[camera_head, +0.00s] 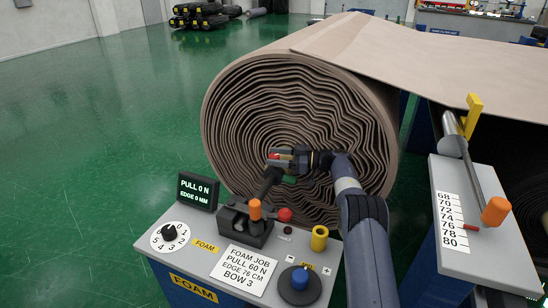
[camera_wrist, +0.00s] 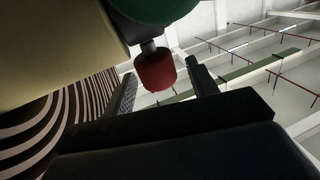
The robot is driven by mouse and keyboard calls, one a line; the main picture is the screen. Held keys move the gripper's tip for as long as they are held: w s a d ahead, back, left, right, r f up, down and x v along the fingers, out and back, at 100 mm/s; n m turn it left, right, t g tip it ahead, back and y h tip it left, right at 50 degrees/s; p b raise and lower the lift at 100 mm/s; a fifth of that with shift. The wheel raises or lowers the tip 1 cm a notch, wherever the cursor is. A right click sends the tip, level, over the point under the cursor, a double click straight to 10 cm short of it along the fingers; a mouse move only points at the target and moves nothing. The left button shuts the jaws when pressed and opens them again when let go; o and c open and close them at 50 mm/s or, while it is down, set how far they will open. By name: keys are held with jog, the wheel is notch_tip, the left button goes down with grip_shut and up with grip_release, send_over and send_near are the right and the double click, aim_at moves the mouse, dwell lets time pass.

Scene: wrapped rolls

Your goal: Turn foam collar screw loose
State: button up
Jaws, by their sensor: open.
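A red knob (camera_wrist: 156,72), which looks like the collar screw, sits on a short dark stem below a green part (camera_wrist: 160,8) in the wrist view. My gripper (camera_wrist: 161,68) is open, with one finger on each side of the knob. I see gaps beside the knob, so the fingers do not appear to grip it. In the head view my gripper (camera_head: 281,157) is at the front face of the foam roll, at the upper end of a dark bar. The red knob (camera_head: 273,156) shows small there, partly hidden by the gripper; a green bit (camera_head: 289,180) shows just below.
The big foam roll (camera_head: 232,105) stands right behind my gripper. An edge scale (camera_head: 453,220) stands at right.

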jog(key=s+d+b, duration=0.1)
jog(key=d, duration=0.8)
jog(key=shift+s+d, duration=0.2)
jog(key=shift+d, duration=0.2)
jog(key=shift+a, duration=0.1)
